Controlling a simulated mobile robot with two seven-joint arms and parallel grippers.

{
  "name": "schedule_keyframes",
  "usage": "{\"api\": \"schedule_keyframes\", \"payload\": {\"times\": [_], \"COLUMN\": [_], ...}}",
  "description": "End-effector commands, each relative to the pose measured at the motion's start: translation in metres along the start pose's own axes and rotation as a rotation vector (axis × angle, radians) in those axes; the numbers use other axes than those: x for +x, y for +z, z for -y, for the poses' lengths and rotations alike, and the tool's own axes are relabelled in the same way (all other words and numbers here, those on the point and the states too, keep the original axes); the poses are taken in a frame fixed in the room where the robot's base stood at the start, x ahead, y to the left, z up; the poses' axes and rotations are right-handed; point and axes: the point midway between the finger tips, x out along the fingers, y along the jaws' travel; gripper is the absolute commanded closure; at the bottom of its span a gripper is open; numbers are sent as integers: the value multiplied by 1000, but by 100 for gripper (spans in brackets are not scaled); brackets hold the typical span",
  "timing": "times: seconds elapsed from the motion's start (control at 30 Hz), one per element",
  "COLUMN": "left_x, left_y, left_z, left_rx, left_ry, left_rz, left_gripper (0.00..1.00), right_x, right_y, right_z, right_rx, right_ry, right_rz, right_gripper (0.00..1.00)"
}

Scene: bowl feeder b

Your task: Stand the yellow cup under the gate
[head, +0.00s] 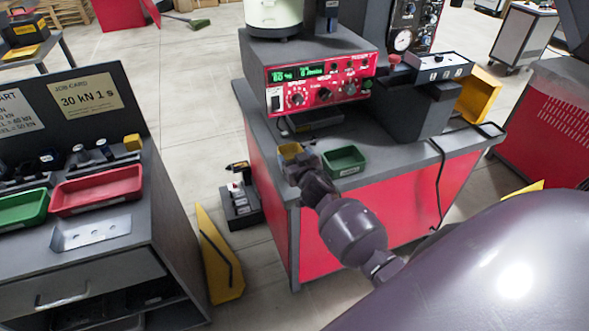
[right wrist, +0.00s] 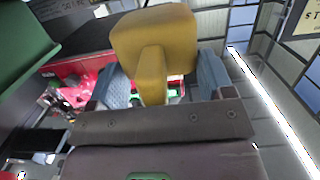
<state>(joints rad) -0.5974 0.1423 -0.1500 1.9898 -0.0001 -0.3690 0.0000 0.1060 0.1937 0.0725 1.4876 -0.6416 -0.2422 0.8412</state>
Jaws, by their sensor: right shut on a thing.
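My right gripper (head: 297,164) is above the left front corner of the grey-topped bench, shut on the yellow cup (head: 290,149). In the right wrist view the yellow cup (right wrist: 155,40) sits between the two blue-grey fingers (right wrist: 160,80); its inside does not show there. The red feeder unit (head: 320,84) with its green displays stands behind the cup, under the pale bowl (head: 272,14). A low dark piece (head: 312,121) lies in front of the unit; I cannot tell whether it belongs to the gate. My left gripper is not in view.
A green tray (head: 344,161) stands just right of my right gripper. A dark grey block (head: 415,108) and a cable are further right on the bench. At left, a cabinet carries a red tray (head: 97,190) and a green tray (head: 22,207). A yellow panel (head: 218,255) stands between the benches.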

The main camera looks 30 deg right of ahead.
Motion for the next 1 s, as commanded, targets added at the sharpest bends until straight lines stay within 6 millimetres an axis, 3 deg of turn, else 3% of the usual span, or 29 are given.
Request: {"api": "schedule_keyframes", "payload": {"times": [0.3, 0.73, 0.77, 0.9, 1.0], "left_x": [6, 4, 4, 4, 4], "left_y": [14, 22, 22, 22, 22], "left_z": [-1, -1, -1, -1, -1], "left_rx": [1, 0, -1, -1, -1], "left_ry": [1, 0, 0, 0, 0], "left_rz": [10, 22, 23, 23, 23], "left_gripper": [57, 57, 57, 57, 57], "right_x": [5, 6, 6, 6, 6], "right_y": [37, 40, 41, 40, 40], "right_z": [1, 0, 0, 0, 0], "right_rx": [3, 0, 0, 0, 0], "right_ry": [0, -1, 0, 0, 0], "right_rz": [3, 1, 2, 1, 1], "right_gripper": [54, 54, 24, 3, 0]}}
